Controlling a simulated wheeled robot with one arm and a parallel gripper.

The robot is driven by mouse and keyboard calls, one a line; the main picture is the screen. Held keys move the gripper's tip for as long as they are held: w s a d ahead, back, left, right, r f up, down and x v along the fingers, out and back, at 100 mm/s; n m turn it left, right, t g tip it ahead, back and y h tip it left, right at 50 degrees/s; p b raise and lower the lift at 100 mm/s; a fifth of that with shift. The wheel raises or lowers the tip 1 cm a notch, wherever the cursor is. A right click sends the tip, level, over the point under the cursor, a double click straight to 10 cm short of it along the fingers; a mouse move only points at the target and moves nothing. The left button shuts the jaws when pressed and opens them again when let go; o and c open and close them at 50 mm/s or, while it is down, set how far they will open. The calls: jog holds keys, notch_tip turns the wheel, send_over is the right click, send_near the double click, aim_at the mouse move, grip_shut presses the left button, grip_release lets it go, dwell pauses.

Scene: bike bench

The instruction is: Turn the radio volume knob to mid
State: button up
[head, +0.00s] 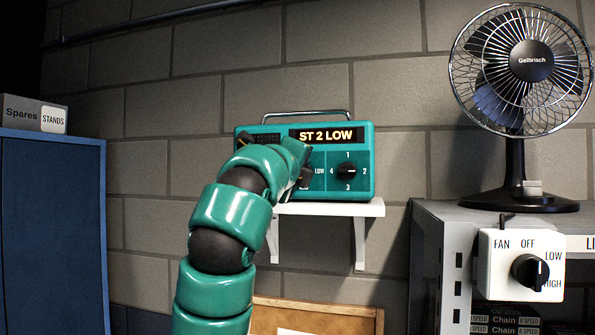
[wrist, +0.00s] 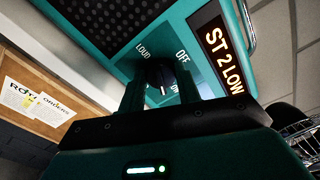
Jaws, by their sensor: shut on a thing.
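The teal radio (head: 330,131) stands on a small white wall shelf (head: 330,209). Its display (head: 326,135) reads "ST 2 LOW", also legible in the wrist view (wrist: 223,60). The dark volume knob (wrist: 159,75) shows in the wrist view, with LOUD and OFF printed around it and another label partly covered by a finger. My gripper (wrist: 161,88) is shut on this knob, one finger on each side. In the head view my arm and gripper hide the volume knob and much of the radio's left front. LOW shows beside my gripper there.
The radio's station knob (head: 347,171), marked 1 to 4, is close to the right of my gripper. A fan (head: 515,110) stands on a grey shelf unit at right, with a fan switch box (head: 497,270) below. A blue cabinet (head: 50,220) is at left.

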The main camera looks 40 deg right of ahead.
jog(key=m, duration=1.3)
jog(key=shift+s+d, duration=0.1)
jog(key=shift+d, duration=0.05)
jog(key=shift+m, duration=0.3)
jog(key=o, duration=1)
jog(key=shift+c, duration=0.2)
jog(key=b+v, duration=0.2)
jog(key=v, duration=1.5)
jog(key=shift+s, duration=0.1)
